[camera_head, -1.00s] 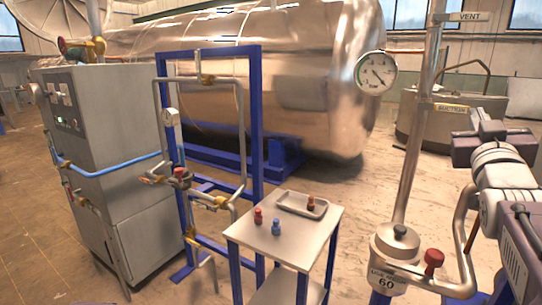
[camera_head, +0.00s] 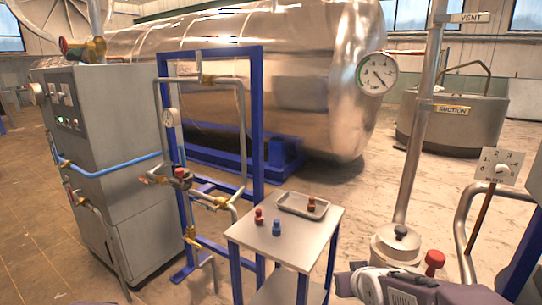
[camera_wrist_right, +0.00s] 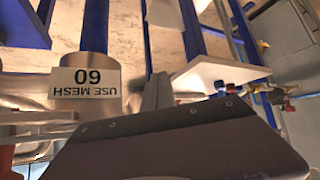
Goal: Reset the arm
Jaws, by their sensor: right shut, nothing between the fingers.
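My right arm (camera_head: 400,290) shows at the bottom right of the head view, low in front of the steel canister. In the right wrist view my right gripper (camera_wrist_right: 158,92) is shut and empty, with its dark body filling the lower part of the picture. The canister (camera_wrist_right: 93,40) with its "USE MESH 60" label stands to the left of the fingers there, apart from them. My left gripper is not in view.
A small table (camera_head: 250,232) holds a tray (camera_head: 290,210), a red fitting (camera_head: 259,216) and a blue fitting (camera_head: 276,228). A red knob (camera_head: 433,262), the suction pipe (camera_head: 413,165) and a dial plate (camera_head: 499,167) stand near my right arm. A grey cabinet (camera_head: 120,130) is at left.

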